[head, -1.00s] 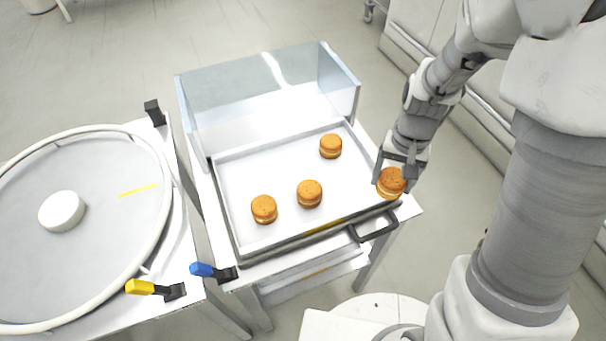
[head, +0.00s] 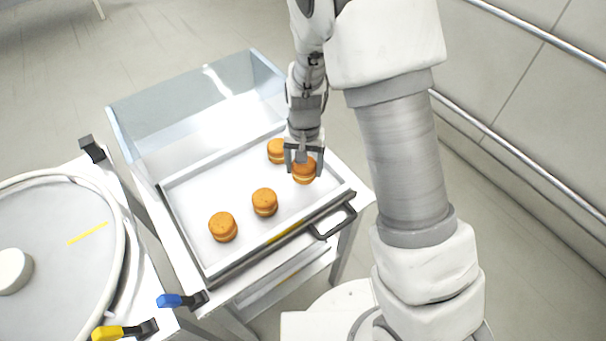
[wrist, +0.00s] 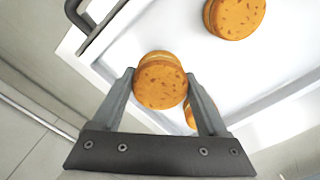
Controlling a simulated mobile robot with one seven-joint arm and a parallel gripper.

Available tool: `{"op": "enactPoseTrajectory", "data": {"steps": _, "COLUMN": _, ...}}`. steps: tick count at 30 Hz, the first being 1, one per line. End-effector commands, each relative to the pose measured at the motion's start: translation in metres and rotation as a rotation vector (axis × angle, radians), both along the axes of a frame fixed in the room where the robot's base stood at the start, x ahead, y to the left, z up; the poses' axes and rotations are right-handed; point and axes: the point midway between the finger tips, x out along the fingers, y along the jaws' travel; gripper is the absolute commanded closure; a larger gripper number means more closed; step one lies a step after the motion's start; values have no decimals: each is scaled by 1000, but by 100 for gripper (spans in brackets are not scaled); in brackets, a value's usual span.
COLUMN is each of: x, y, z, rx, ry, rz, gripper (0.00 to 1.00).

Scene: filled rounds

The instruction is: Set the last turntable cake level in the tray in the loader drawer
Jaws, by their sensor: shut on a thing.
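My gripper (head: 304,168) is shut on an orange-brown cake with a pale middle band (head: 304,174), over the right part of the white tray (head: 190,240). In the wrist view this cake (wrist: 160,82) sits between the two fingertips. I cannot tell whether it touches the tray floor. Three like cakes stand in the tray: a left one (head: 222,228), a middle one (head: 265,203) and a back one (head: 277,151), just behind and left of the held cake. The tray lies in the pulled-out loader drawer (head: 285,232).
A clear box-shaped guard (head: 180,105) rises behind the tray. Blue (head: 172,301) and yellow (head: 106,333) handles and the dark drawer handle (head: 333,221) stick out in front. The tray's back left is clear.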

Motion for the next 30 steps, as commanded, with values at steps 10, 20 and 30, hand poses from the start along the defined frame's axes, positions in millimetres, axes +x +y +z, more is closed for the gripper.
{"op": "enactPoseTrajectory", "data": {"steps": 10, "x": 2, "y": 1, "z": -33, "rx": -1, "ry": 3, "rz": -2, "gripper": 48}}
{"op": "enactPoseTrajectory", "data": {"steps": 20, "x": 3, "y": 2, "z": -42, "rx": 0, "ry": 0, "rz": 0, "gripper": 48}}
{"op": "enactPoseTrajectory", "data": {"steps": 30, "x": 3, "y": 2, "z": -45, "rx": 0, "ry": 0, "rz": 0, "gripper": 0}}
